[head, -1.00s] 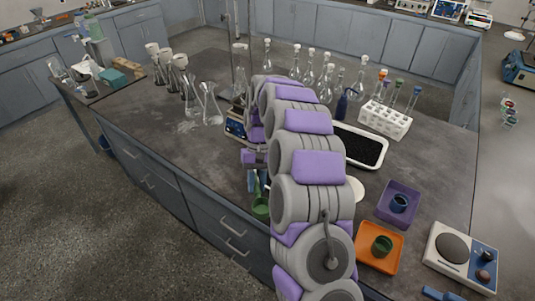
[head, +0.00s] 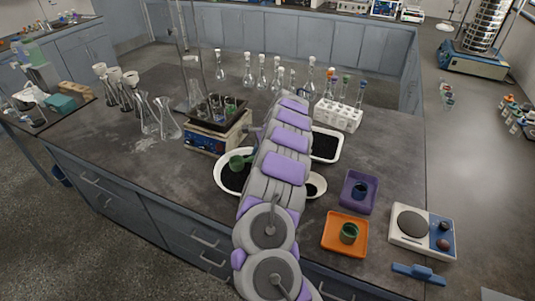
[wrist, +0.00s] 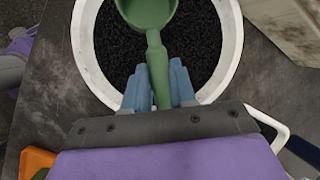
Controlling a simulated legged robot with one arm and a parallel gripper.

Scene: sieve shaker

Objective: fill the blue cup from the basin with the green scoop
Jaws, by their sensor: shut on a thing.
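My gripper (wrist: 158,88) has blue fingers closed around the handle of the green scoop (wrist: 147,12). The scoop is over the white round basin (wrist: 229,50), which holds black granules. I cannot tell whether the scoop touches the granules or holds any. The blue cup (head: 361,189) stands upright in a purple tray (head: 350,203), right of my arm.
An orange tray (head: 332,246) with a green cup (head: 348,233) sits in front of the purple tray.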

